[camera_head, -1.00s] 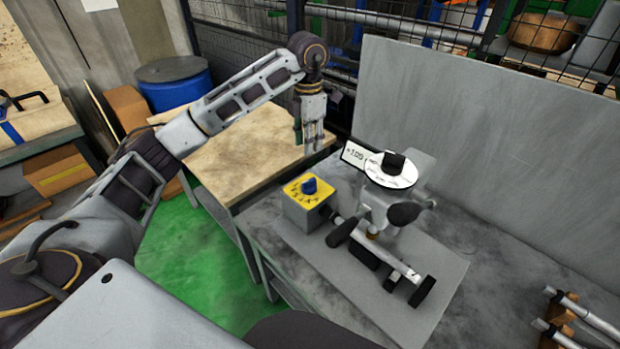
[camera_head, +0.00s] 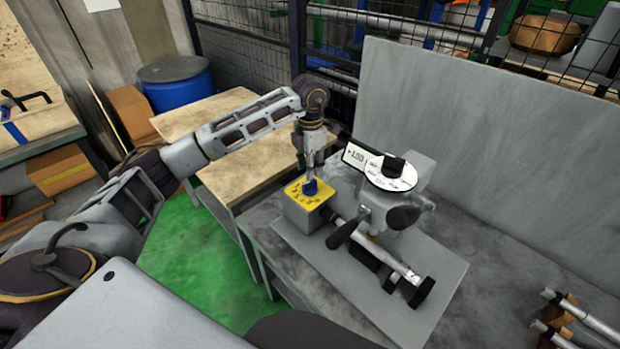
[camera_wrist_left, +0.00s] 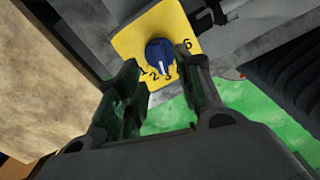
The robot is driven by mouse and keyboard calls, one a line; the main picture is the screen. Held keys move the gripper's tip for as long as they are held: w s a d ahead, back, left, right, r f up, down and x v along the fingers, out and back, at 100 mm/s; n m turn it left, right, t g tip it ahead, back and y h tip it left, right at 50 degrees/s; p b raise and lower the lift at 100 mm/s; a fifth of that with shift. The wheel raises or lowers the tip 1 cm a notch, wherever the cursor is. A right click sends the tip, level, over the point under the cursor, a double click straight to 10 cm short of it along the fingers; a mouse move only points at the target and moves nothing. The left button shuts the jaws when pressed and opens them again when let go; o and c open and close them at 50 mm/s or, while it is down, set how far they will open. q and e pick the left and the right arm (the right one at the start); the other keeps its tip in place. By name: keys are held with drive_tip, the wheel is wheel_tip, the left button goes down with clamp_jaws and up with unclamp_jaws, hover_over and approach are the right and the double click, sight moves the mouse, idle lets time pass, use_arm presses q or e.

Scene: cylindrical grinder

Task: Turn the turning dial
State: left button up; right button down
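The turning dial is a blue knob (camera_head: 310,187) on the yellow, numbered top face (camera_head: 297,195) of a grey box, at the left end of the grinder. My left gripper (camera_head: 311,170) points down just above the knob. In the left wrist view the blue knob (camera_wrist_left: 159,55) lies just beyond and between the two fingertips of my left gripper (camera_wrist_left: 158,62). The fingers are apart with nothing held. The knob's white mark points toward the numbers 2 and 3. My right gripper does not show in either view.
The grinder (camera_head: 385,210) with a white round scale stands on a grey plate to the right of the box. A grey panel (camera_head: 480,140) rises behind it. A wooden-topped table (camera_head: 250,150) is at the left. Metal rods (camera_head: 580,315) lie at the lower right.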

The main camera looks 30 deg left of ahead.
sight(310, 186)
use_arm(q)
drive_tip(key=shift+f+p, duration=0.3)
drive_tip(key=shift+f, duration=2.4)
clamp_jaws()
